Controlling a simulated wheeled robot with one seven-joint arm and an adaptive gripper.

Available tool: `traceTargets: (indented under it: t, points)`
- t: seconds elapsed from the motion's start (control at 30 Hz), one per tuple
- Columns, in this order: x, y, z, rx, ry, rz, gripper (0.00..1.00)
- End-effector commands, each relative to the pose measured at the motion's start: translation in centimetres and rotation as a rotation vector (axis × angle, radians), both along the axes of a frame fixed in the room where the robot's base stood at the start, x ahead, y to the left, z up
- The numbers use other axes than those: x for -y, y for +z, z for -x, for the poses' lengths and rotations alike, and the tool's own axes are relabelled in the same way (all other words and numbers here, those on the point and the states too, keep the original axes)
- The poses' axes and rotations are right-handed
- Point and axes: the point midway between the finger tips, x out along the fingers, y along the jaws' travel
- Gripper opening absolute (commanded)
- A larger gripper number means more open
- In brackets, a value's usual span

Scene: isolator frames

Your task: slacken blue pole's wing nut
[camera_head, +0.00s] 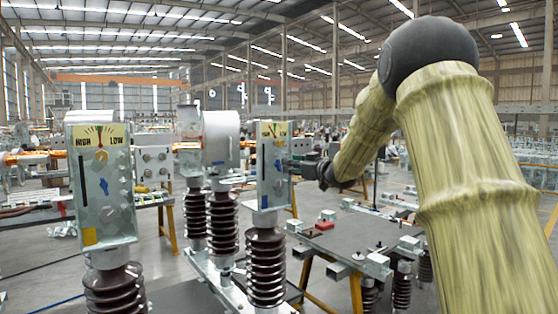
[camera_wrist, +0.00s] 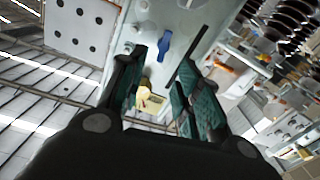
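The blue pole's box (camera_head: 272,170) is the right one in the head view, with a blue patch (camera_head: 264,202) low on its front. A brass wing nut (camera_head: 278,143) sits just below its yellow dial. In the wrist view the brass wing nut (camera_wrist: 145,90) shows beside the yellow dial plate (camera_wrist: 155,104), between my fingers but beyond them. My gripper (camera_wrist: 163,62) is open and appears empty, its two green-padded fingers apart. In the head view my gripper (camera_head: 298,165) is at the right side of the box. Whether it touches the box cannot be told.
Another box (camera_head: 102,185) with a HIGH/LOW dial and yellow patch stands at left. Brown ribbed insulators (camera_head: 266,265) carry the boxes. A grey table (camera_head: 350,240) lies at right.

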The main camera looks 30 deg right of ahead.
Motion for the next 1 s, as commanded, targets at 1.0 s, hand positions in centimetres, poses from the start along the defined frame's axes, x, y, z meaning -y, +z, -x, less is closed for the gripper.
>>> traceTargets:
  t: [1.0]
  points:
    - [-0.7, 0.0, -8.1, -0.001, 0.000, 0.000, 0.34]
